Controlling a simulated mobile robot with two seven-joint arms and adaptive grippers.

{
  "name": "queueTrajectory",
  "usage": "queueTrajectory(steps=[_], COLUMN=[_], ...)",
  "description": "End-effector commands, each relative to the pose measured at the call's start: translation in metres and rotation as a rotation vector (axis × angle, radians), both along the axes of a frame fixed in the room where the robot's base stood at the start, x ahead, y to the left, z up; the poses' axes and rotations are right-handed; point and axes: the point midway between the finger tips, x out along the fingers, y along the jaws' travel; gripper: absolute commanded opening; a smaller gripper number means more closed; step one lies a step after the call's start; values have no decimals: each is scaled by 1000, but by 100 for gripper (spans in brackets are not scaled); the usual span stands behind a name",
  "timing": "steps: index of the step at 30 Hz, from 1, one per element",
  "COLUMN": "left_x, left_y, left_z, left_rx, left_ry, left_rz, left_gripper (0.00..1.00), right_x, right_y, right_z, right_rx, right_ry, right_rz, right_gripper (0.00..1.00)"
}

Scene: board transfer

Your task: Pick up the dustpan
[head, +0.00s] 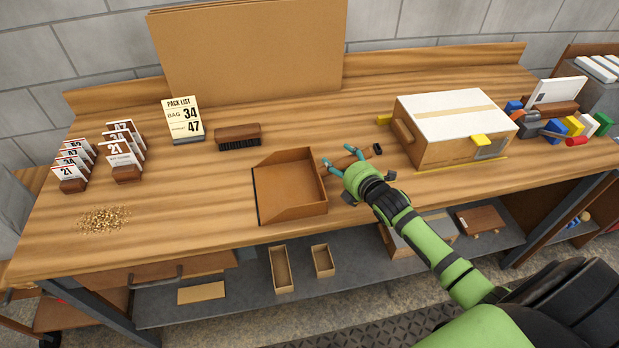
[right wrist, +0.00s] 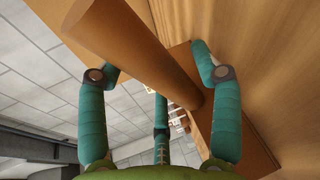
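The dustpan (head: 290,185) is a brown, open-fronted tray lying on the wooden bench in the head view. Its round brown handle (head: 347,160) points right and ends in a dark cap. My right gripper (head: 345,165) is at the handle, close to the pan, with its teal fingers apart. In the right wrist view the handle (right wrist: 140,45) runs between the spread fingers of the gripper (right wrist: 155,75), with gaps visible at the sides. I cannot tell whether any finger touches it. My left gripper is not in view.
A brush (head: 238,136) stands behind the dustpan. A pile of golden grains (head: 103,220) lies at the left, near number-card holders (head: 126,174). A white-topped box (head: 452,125) stands at the right. The bench between grains and dustpan is clear.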

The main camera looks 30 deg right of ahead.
Motion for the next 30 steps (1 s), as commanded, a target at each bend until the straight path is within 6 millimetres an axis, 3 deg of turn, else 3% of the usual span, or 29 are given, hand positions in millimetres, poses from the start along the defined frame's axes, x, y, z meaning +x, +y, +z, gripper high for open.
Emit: queueTrajectory(steps=[1, 3, 4, 17, 20, 24, 30], left_x=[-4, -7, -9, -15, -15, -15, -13], left_y=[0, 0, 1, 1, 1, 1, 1], left_z=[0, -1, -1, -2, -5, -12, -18], left_rx=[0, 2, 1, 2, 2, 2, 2], left_ry=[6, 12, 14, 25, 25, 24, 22], left_rz=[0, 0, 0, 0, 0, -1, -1], left_gripper=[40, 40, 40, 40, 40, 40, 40], right_x=[0, 0, 0, 0, 1, 1, -41], right_y=[0, 0, 0, -1, -1, -1, -7], right_z=[0, 0, 0, 5, 14, 39, 63], right_rx=[0, 0, -1, -3, -3, -7, -6], right_ry=[0, 0, 0, -3, -5, -9, 0], right_rz=[0, 0, 0, 1, 1, 3, 2], right_gripper=[34, 6, 0, 0, 0, 0, 0])
